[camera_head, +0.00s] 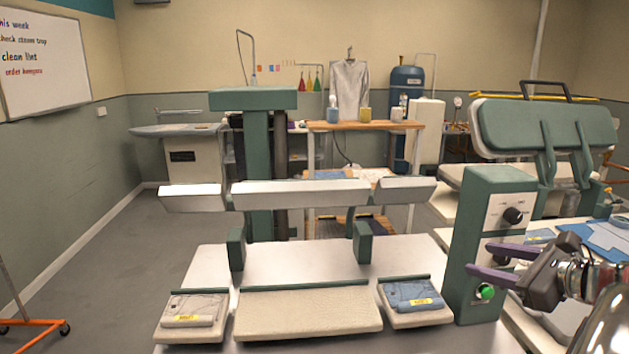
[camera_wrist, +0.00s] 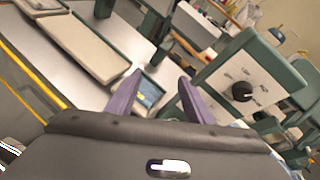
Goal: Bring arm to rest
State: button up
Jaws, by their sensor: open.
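My gripper (camera_head: 483,262) is at the right of the head view, in front of the green control box. Its two purple fingers are apart with nothing between them. In the wrist view the fingers (camera_wrist: 151,97) also stand open, with a small pad holding a blue folded garment seen beyond the gap. The arm comes in from the lower right of the head view; most of it is out of frame.
A green control box (camera_head: 487,240) with a black knob and a lit green button stands close to my gripper. A press with a long pad (camera_head: 310,312) and two side pads bearing folded garments (camera_head: 192,308) (camera_head: 411,295) is left of it.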

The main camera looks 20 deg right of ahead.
jog(key=w+a+f+n+g+y, duration=0.1)
jog(key=a+f+n+g, duration=0.25)
jog(key=a+n, duration=0.55)
jog(key=w+a+f+n+g+y, duration=0.1)
jog(key=a+f+n+g, duration=0.4)
jog(key=a, duration=0.8)
jog(key=s+a+f+n+h, duration=0.2)
jog(key=s+a+n+h, duration=0.1)
jog(key=s+a+n, duration=0.7)
jog(key=a+n, duration=0.3)
jog(key=n, duration=0.3)
jog(key=shift+s+f, duration=0.25)
jog(key=shift+a, duration=0.15)
jog(key=shift+c, duration=0.4)
